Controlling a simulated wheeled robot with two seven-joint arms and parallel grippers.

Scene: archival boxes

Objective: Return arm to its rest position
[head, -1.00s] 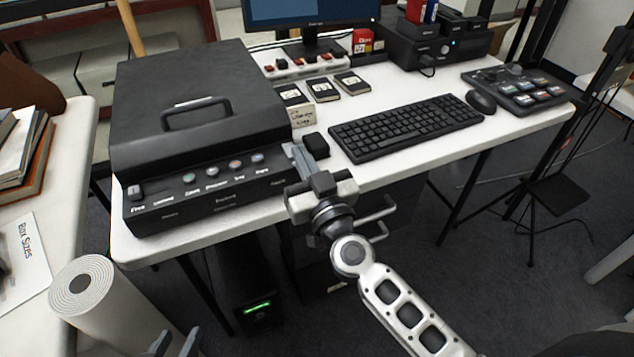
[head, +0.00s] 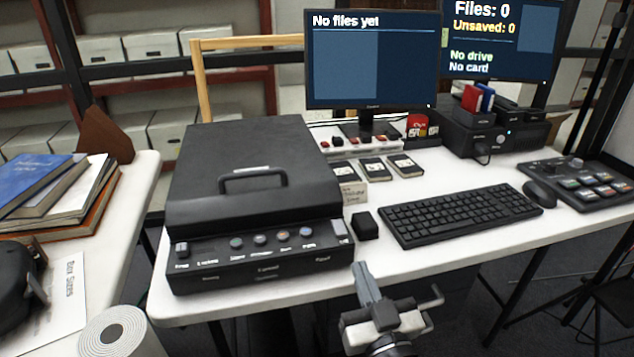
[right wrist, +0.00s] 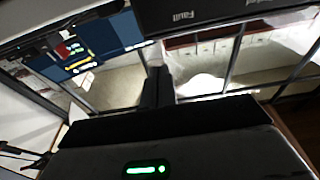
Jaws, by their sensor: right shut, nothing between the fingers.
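My right gripper (head: 364,275) is shut and empty at the white table's (head: 300,308) front edge, just right of the black scanner-like box (head: 245,190). Its grey fingers point up and away, below a small black block (head: 365,226). In the right wrist view the shut dark fingers (right wrist: 157,88) show in the middle with nothing between them. My left gripper does not show in the head view.
A keyboard (head: 458,212), mouse (head: 540,194) and button panel (head: 590,184) lie right of the gripper. Two monitors (head: 372,60) stand behind. A paper roll (head: 112,338) stands at lower left. A black unit with a green light (right wrist: 146,169) is close in the wrist view.

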